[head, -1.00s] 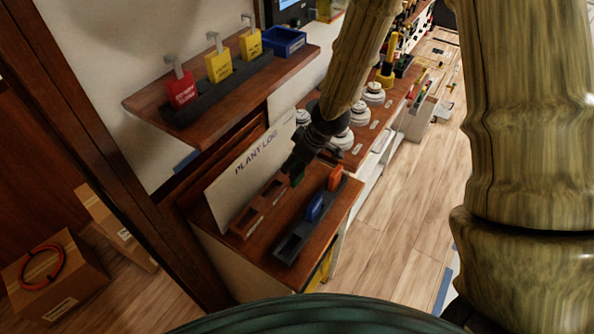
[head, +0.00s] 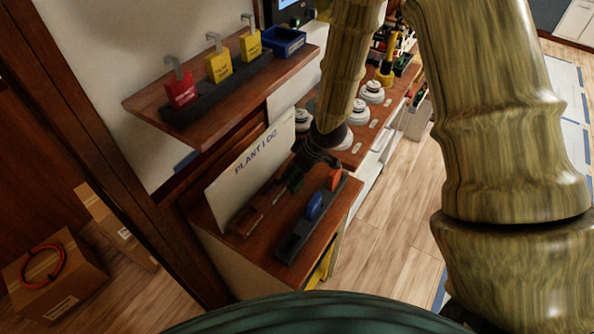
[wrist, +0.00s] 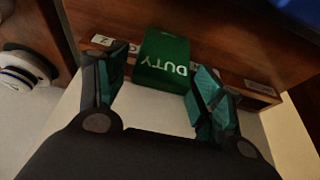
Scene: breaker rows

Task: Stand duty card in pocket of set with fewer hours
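The green card marked DUTY (wrist: 165,60) is at the brown pocket rack (wrist: 262,88), between the rack's two end labels in the wrist view. The lettering is upside down there. In the head view the card (head: 292,179) is small and green at the rack's far end, and the rack (head: 243,224) stands before the PLANT LOG board (head: 250,165). I cannot tell how deep the card sits in a pocket. My gripper (head: 313,163) is open, its fingers apart on either side of the card in the wrist view, with a gap visible on the left.
A dark tray (head: 287,247) with a blue block (head: 314,206) and an orange block (head: 333,179) lies in front of the rack. The shelf above holds a red tag (head: 181,91), yellow tags and a blue bin (head: 283,42). White domed units (head: 371,91) stand behind.

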